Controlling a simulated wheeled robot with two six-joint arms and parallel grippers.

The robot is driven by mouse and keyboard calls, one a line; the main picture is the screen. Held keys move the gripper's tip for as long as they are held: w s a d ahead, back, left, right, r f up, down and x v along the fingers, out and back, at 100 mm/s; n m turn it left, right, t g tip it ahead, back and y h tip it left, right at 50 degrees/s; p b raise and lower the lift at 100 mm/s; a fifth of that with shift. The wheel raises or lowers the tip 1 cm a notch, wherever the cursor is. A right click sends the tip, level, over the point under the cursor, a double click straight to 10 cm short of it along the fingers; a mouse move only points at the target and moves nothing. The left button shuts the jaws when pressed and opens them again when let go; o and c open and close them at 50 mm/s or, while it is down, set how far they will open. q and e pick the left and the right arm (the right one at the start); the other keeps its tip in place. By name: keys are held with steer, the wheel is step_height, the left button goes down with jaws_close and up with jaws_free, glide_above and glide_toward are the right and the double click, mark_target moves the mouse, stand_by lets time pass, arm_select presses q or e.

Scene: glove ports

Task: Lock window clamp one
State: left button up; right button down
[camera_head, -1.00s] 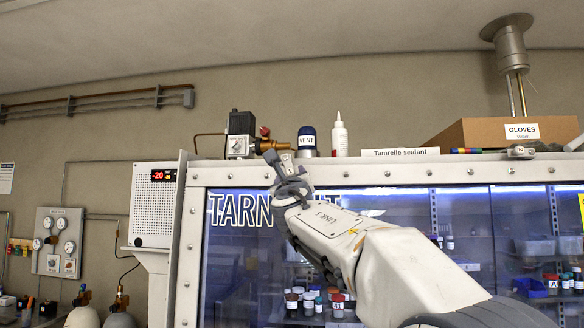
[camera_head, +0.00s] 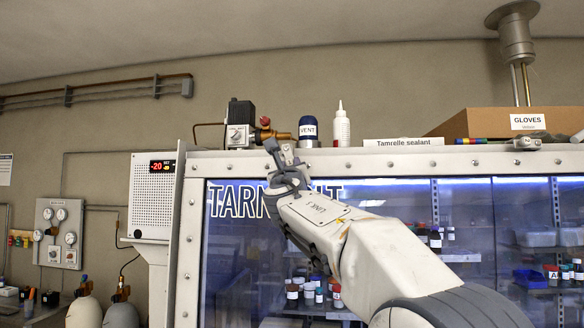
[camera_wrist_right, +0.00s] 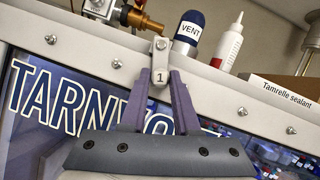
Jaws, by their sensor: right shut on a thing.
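Window clamp one (camera_wrist_right: 160,54) is a small metal piece marked "1" on the pale upper frame of the glass-fronted cabinet. In the right wrist view its numbered tab hangs downward between the two purple-grey fingers of my right gripper (camera_wrist_right: 160,82), which are shut on it. In the head view the clamp (camera_head: 289,154) shows as a light metal tab at the dark fingertips of my right gripper (camera_head: 281,160). The fingers hide part of the clamp, so I cannot tell its exact lever position. My left gripper is not in view.
Another metal clamp (camera_head: 525,143) sits far right, below the GLOVES box (camera_head: 480,122). The window (camera_head: 380,200) lies close behind my arm.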

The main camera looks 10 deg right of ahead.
steer(key=shift+w+a+m+g+h, duration=0.2)
steer(key=shift+m+h, duration=0.3)
steer(key=shift+m, duration=0.35)
steer(key=shift+s+a+m+g+h, duration=0.1)
steer(key=shift+a+m+h, duration=0.3)
steer(key=shift+m, duration=0.5)
steer(key=shift+w+a+m+g+h, duration=0.1)
steer(key=shift+w+a+m+h, duration=0.05)
steer(key=shift+m+h, duration=0.6)
steer(key=c, duration=0.7)
jaws_free()
steer(key=shift+o, duration=0.2)
steer(key=shift+f, duration=0.1)
